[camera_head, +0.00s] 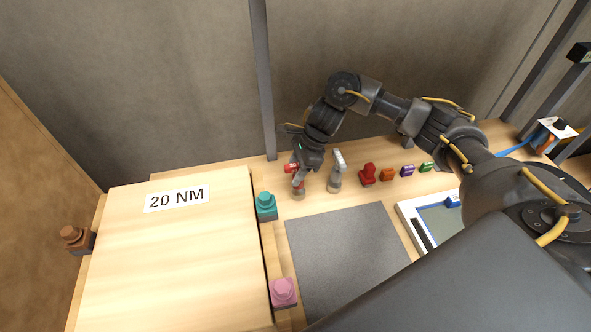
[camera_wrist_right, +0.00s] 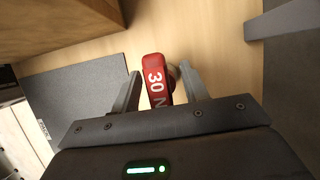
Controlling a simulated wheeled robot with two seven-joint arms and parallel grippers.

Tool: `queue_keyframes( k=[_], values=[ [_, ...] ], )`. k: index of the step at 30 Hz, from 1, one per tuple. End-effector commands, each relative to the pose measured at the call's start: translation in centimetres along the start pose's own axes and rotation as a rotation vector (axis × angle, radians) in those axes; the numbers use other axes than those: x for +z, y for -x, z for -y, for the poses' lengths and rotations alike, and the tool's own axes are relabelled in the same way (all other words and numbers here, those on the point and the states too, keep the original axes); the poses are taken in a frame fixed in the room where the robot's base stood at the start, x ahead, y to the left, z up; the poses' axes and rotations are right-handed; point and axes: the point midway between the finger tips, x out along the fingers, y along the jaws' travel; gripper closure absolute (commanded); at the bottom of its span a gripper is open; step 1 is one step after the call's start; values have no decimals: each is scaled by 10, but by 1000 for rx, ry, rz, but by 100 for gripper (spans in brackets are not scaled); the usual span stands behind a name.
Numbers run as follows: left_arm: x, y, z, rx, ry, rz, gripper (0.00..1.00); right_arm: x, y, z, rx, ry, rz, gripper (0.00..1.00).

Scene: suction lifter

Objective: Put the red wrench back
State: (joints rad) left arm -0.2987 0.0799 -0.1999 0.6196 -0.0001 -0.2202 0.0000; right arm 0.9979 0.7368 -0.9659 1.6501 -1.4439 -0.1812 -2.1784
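The red wrench (camera_head: 291,168) stands at the back of the table, its lower part at a small round holder (camera_head: 298,194). In the right wrist view the red wrench (camera_wrist_right: 156,82) shows a white "30 N" marking, the rest of which is cut off. My right gripper (camera_wrist_right: 160,76) has one finger on each side of it, with small gaps visible, so it looks open around the wrench. In the head view my right gripper (camera_head: 302,166) comes down over the wrench and hides part of it. My left gripper is not in view.
A grey tool (camera_head: 338,160) stands in a second holder close to the right. Several small coloured blocks, red (camera_head: 367,174) first, line the back. A wooden box labelled 20 NM (camera_head: 215,225) is at left, with a teal knob (camera_head: 266,206) beside it. The dark mat (camera_head: 345,255) is clear.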

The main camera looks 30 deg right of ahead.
Motion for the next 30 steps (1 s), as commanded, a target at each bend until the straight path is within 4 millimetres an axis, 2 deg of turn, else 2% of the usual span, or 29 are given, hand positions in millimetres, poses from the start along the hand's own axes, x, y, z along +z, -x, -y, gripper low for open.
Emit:
queue_keyframes(
  k=[6, 8, 21, 25, 30],
  values=[
    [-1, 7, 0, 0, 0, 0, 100, 2, 5, 0, 0, -1, 0, 55],
    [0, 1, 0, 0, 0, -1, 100, 1, 10, 2, -5, 2, 0, 55],
    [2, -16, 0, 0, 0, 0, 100, 0, 95, 2, -7, 1, 0, 55],
    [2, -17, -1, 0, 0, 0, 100, 1, 111, 1, -4, 1, 0, 55],
    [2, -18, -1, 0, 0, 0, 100, 1, 121, 0, -1, 0, 0, 55]
  ],
)
